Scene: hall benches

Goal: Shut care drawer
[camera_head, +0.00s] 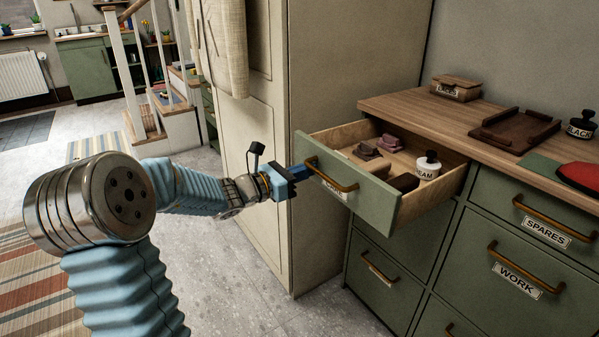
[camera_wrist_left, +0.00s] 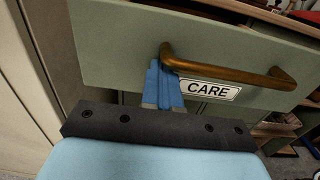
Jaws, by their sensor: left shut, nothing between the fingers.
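The care drawer (camera_head: 369,209) is pulled out of the green cabinet, with its inside showing. In the left wrist view its green front (camera_wrist_left: 115,35) carries a CARE label (camera_wrist_left: 209,89) under a brown bar handle (camera_wrist_left: 225,62). My left gripper (camera_head: 304,171) is at the drawer front, by the left end of the handle. In the left wrist view its blue fingers (camera_wrist_left: 162,84) are together, with their tips close to the handle's left end; I cannot tell whether they touch it. My right gripper is not in view.
The drawer holds a white jar (camera_head: 428,168) and small brown and mauve items. A wooden box (camera_head: 456,88), a brown tray (camera_head: 513,130) and a black-lidded jar (camera_head: 581,124) stand on the worktop (camera_head: 410,110). A tall beige cupboard (camera_head: 262,190) stands close left of the drawer.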

